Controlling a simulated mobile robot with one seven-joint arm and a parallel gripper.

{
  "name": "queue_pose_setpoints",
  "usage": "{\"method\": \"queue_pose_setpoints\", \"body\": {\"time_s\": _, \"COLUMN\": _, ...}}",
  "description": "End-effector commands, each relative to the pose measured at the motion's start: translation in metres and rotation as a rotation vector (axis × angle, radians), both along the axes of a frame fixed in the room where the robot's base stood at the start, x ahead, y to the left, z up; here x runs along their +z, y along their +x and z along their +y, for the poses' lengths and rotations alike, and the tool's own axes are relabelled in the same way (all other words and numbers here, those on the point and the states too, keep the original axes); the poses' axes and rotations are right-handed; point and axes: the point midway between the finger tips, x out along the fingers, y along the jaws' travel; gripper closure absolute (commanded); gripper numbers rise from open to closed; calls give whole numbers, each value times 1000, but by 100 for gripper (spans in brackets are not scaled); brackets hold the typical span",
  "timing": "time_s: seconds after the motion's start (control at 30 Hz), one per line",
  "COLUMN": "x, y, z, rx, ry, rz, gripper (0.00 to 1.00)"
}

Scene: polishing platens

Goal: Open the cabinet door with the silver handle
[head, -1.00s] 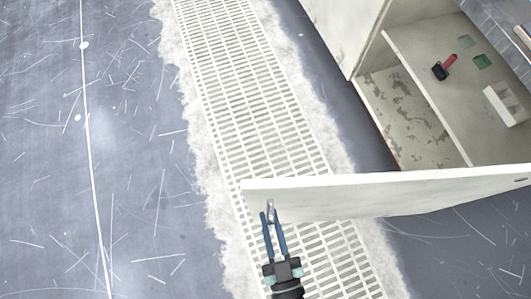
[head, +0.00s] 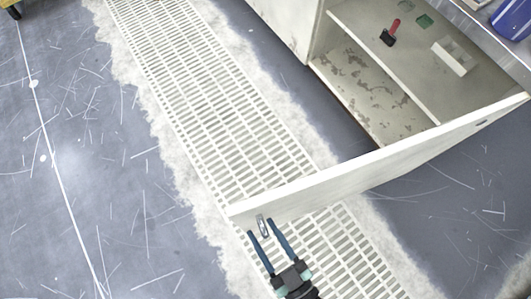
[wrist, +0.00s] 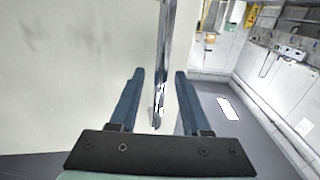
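The white cabinet door (head: 370,165) stands swung well out from the cabinet (head: 375,100), whose inside is exposed. The silver handle (head: 263,226) is a small upright bar near the door's free end. My gripper (head: 261,230) is at the handle in the head view. In the wrist view the handle (wrist: 162,60) runs between the two blue fingers of my gripper (wrist: 160,75), with a gap showing on each side. The fingers are open and do not appear to grip it. The door face (wrist: 70,70) fills the left of the wrist view.
The cabinet holds a shelf with a red-handled tool (head: 390,33), a green item (head: 424,20) and a white block (head: 455,55). A blue container (head: 512,18) stands on top at right.

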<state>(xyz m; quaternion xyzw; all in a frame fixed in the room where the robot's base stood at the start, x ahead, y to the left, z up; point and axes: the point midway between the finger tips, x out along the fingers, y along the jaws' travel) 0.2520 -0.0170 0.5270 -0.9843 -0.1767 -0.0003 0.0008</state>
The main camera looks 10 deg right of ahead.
Motion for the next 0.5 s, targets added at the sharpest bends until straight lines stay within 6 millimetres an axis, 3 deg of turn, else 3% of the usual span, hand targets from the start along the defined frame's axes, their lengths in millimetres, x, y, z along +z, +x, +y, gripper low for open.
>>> {"method": "queue_pose_setpoints", "body": {"time_s": 0.5, "x": 0, "y": 0, "z": 0, "rx": -1, "ry": 0, "rz": 1, "gripper": 53}}
